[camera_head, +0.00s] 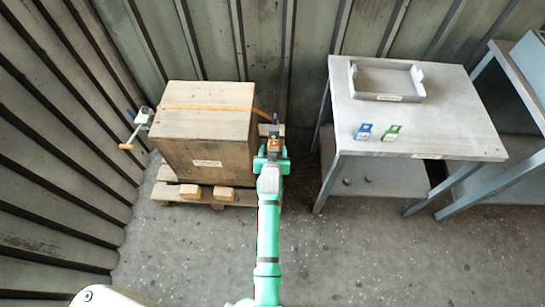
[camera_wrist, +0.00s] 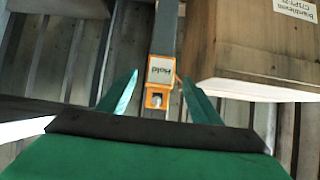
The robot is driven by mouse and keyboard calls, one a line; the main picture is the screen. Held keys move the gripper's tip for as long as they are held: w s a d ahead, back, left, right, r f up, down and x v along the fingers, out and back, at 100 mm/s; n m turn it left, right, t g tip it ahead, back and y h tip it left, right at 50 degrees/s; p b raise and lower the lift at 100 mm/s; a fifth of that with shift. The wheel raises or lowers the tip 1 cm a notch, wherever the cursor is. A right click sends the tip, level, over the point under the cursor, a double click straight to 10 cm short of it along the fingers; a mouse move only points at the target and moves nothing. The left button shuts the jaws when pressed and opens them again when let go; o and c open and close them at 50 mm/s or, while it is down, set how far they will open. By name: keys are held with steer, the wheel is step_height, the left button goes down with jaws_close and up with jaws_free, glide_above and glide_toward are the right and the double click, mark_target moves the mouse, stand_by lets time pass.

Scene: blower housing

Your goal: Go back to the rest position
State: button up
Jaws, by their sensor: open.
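My gripper (camera_head: 272,150) is by the right side of the wooden crate in the head view. In the wrist view its two green fingers (camera_wrist: 160,98) are spread apart, with nothing held between them. An orange part with a white "Hold" label (camera_wrist: 160,72) lies ahead, between the fingers in the picture, at the end of a grey bar. Whether the fingers touch it I cannot tell. The same orange part shows small at my gripper in the head view (camera_head: 274,145).
The strapped wooden crate (camera_head: 205,138) stands on a pallet (camera_head: 168,190), close left of my arm. A clamp with an orange handle (camera_head: 127,146) is on its left. A grey table (camera_head: 455,125) at right bears a tray (camera_head: 400,97), a blue tag (camera_head: 363,131) and a green tag (camera_head: 391,133).

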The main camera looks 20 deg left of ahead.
steer(key=v, duration=0.8)
steer(key=s+d+m+t+h, duration=0.1)
steer(key=s+d, duration=0.4)
steer(key=s, duration=0.5)
steer(key=s+d+m+t, duration=0.1)
steer(key=s+d, duration=0.3)
steer(key=s, duration=0.6)
steer(key=s+d+r+t+h, duration=0.1)
steer(key=s+d+r, duration=0.3)
steer(key=s+r, duration=0.3)
steer(key=s+d+r+m+t+h, duration=0.1)
steer(key=s+d+r, duration=0.3)
steer(key=s+r, duration=0.3)
steer(key=v, duration=0.3)
steer(key=shift+s+d, duration=0.1)
steer(key=shift+d, duration=0.05)
